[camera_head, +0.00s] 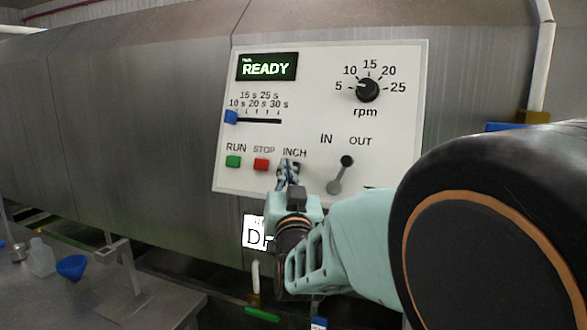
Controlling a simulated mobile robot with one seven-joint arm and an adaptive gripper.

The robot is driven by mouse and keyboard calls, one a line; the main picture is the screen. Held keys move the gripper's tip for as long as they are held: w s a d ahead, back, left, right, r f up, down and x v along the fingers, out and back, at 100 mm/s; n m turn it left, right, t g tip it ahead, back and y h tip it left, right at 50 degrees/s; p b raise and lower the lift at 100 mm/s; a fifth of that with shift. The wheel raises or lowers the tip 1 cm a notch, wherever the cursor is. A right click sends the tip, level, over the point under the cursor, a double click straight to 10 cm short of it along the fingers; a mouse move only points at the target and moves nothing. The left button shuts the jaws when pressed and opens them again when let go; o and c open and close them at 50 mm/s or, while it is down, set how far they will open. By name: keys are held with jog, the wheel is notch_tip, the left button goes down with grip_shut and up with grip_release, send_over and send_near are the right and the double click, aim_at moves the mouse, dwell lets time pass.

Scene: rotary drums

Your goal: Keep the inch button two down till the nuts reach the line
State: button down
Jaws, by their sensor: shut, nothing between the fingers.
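A white control panel (325,122) is mounted on the grey metal housing, with a READY display (267,67) lit green. The INCH label (294,153) is on its lower middle. My gripper (289,172) is shut and its fingertips are right below that label, at the place of the inch button. The fingers hide the button, so I cannot tell whether it is touched or pressed down. The green run button (233,161) and the red stop button (261,164) are just left of my gripper. No nuts and no line can be made out.
The IN/OUT lever (341,174) is close to the right of my gripper. The rpm knob (367,89) and the blue time slider (231,117) are higher up. A white sign (253,233) is partly hidden by my arm. A bench (150,300) with a blue funnel (72,267) is at lower left.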

jog(key=shift+w+d+f+b, duration=0.1)
jog(key=shift+w+f+b, duration=0.05)
jog(key=shift+b, duration=0.2)
jog(key=shift+w+b, duration=0.25)
jog(key=shift+b, duration=0.05)
dwell(0.3)
jog(key=shift+w+d+f+b, duration=0.25)
jog(key=shift+w+b, duration=0.2)
jog(key=shift+b, duration=0.1)
dwell(2.2)
jog(key=shift+s+a+r, duration=0.15)
jog(key=shift+s+r, duration=0.05)
jog(key=shift+s, duration=0.25)
jog(key=shift+s+a+r, duration=0.15)
jog(key=shift+s, duration=0.25)
jog(key=shift+s+a+r, duration=0.3)
jog(key=shift+s, duration=0.45)
jog(key=shift+s+a+r, duration=0.25)
jog(key=shift+s+r, duration=0.05)
jog(key=shift+s, duration=0.45)
jog(key=shift+s+a+r, duration=0.3)
jog(key=shift+s, duration=0.45)
